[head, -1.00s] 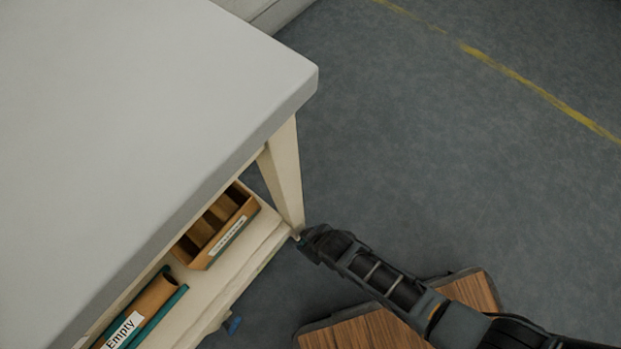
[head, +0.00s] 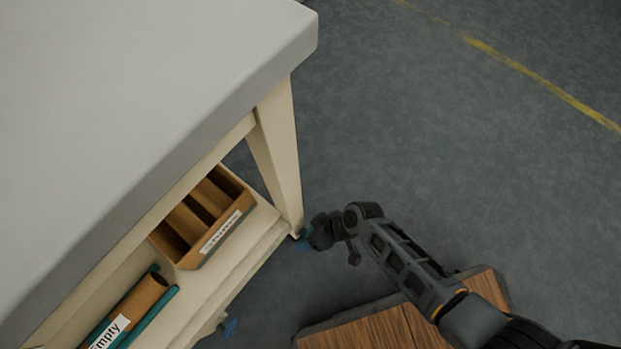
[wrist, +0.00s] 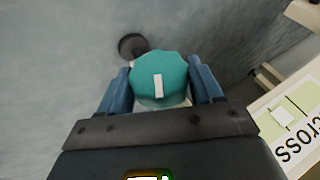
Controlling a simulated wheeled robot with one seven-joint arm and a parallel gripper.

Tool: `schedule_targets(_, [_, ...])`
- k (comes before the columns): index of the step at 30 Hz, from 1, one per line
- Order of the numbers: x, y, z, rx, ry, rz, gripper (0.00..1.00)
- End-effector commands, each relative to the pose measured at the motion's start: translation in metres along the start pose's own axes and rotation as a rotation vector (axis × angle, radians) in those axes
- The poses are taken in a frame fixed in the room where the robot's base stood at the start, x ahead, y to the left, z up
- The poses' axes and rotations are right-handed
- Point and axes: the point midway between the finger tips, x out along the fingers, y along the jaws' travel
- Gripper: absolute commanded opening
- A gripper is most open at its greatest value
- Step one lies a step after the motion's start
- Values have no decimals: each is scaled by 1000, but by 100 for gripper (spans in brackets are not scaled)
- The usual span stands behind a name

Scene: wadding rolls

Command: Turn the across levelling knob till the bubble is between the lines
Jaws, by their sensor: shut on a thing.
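The teal levelling knob (wrist: 158,75), lobed and with a white pointer mark, sits between the two blue fingers of my gripper (wrist: 160,88) in the wrist view. My gripper is shut on it, with a finger against each side. The white mark points nearly straight up the picture, leaning slightly left. A pale label (wrist: 284,118) ending in "cross" lies to the right. In the head view my gripper (head: 318,232) is at the foot of the table leg, and the knob is mostly hidden there.
The white-topped table (head: 150,90) stands above and left of my arm. Its lower shelf holds a divided box (head: 205,215) and a brown roll (head: 143,297) by an "Empty" label. A dark round disc (wrist: 132,46) shows beyond the knob. Open grey floor lies to the right.

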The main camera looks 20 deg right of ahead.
Motion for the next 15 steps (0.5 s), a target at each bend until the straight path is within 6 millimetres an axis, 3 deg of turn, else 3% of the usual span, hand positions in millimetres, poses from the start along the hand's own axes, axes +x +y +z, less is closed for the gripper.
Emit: schedule_targets(15, [2,2,0,83,0,-199,34])
